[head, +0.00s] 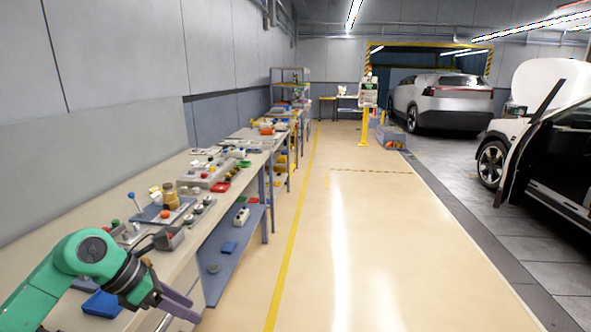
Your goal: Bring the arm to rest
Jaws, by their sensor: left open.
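My left arm, green with a black wrist, comes in at the lower left of the head view. Its gripper (181,306) is open, with grey-purple fingers pointing right and down beside the front edge of the workbench (150,262). I see nothing between the fingers. My right gripper is not in view.
The long workbench carries many small parts, and a blue tray (103,304) lies close to my left wrist. A lower shelf (232,262) holds more items. The floor (360,240) right of the bench is clear. A white car (545,140) with an open door stands at the right.

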